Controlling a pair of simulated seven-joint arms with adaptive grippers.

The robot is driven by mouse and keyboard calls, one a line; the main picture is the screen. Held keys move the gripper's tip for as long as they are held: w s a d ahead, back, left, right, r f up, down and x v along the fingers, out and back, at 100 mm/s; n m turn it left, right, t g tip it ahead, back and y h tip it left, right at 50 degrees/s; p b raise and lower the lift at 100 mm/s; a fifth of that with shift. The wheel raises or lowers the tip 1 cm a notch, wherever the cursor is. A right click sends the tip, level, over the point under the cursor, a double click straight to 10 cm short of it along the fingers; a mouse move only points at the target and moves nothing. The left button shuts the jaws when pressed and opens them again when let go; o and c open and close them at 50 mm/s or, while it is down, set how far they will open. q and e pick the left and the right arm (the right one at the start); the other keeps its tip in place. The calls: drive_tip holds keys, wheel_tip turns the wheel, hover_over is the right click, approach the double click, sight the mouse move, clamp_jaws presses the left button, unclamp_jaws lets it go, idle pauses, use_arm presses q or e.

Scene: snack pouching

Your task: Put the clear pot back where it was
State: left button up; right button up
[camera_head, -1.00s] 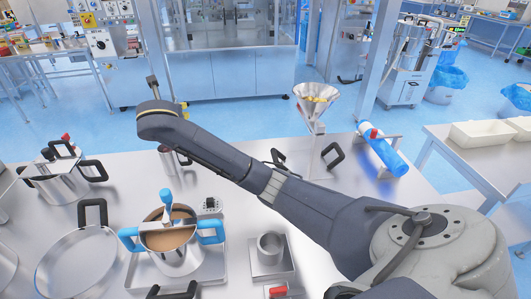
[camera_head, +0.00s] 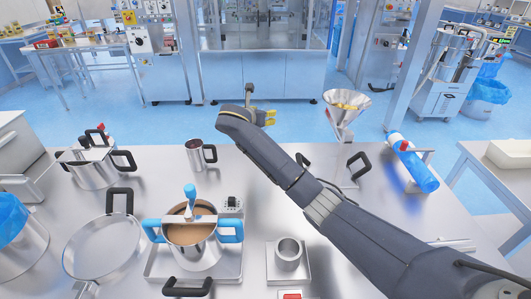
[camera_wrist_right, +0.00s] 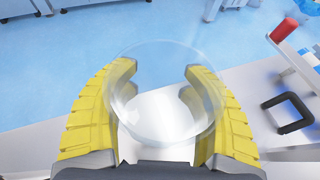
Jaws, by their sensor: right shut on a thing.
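The clear pot (camera_wrist_right: 165,108) is a round, see-through vessel in the right wrist view. It sits between the yellow fingers of my right gripper (camera_wrist_right: 162,82), which are shut on it from both sides. In the head view my right gripper (camera_head: 267,116) is beyond the far edge of the steel table, above the blue floor. I cannot make out the pot there. My left gripper is not in view.
The steel table (camera_head: 235,184) carries a steel mug (camera_head: 201,156), a blue-handled pot of brown stuff (camera_head: 192,233), a round pan (camera_head: 103,248) and a small cup on a square plate (camera_head: 289,252). A funnel on a stand (camera_head: 344,106) and a blue cylinder (camera_head: 414,166) stand right of my gripper.

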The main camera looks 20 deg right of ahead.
wheel_tip(320, 180, down, 16)
drive_tip(key=shift+r, duration=0.1)
idle(0.6)
drive_tip(key=shift+f, duration=0.2)
drive_tip(key=o, duration=1.4)
